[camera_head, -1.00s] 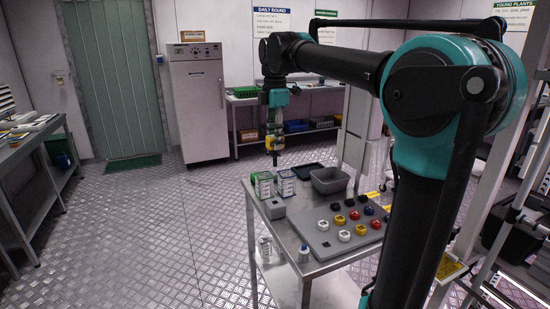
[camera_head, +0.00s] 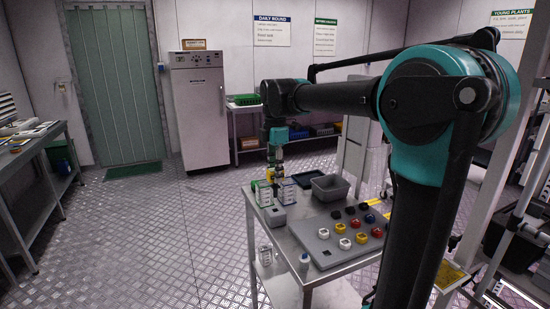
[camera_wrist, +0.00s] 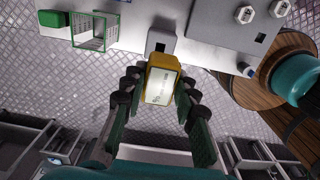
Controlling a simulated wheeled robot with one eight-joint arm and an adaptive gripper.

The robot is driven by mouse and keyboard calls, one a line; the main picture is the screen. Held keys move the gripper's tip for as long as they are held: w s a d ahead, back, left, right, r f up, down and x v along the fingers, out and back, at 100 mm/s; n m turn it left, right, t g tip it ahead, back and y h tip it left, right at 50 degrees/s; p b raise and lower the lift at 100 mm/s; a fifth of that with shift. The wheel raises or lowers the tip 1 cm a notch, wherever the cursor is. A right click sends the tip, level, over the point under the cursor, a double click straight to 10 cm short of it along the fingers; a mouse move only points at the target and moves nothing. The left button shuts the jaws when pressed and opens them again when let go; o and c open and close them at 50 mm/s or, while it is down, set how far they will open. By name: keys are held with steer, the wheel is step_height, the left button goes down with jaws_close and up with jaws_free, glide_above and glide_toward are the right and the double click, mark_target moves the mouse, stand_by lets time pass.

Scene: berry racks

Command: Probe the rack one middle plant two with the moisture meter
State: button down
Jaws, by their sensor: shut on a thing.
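My gripper (camera_wrist: 160,92) is shut on the moisture meter (camera_wrist: 161,84), a yellow block with a pale display face, in the wrist view. A finger presses each side of it. In the head view my gripper (camera_head: 275,170) hangs over the far left part of the steel cart, its fingers small and the meter hard to make out. A grey block with a dark slot (camera_wrist: 161,41) shows just beyond the meter in the wrist view; its slot looks empty. The meter's probe tip is not clearly visible. Rack one's middle plant two cannot be made out in either view.
A dark metal frame stands at the right edge. The floor left of the cart is clear.

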mark_target(275, 186)
steer(key=shift+f, duration=2.8)
steer(key=c, duration=1.1)
jaws_free()
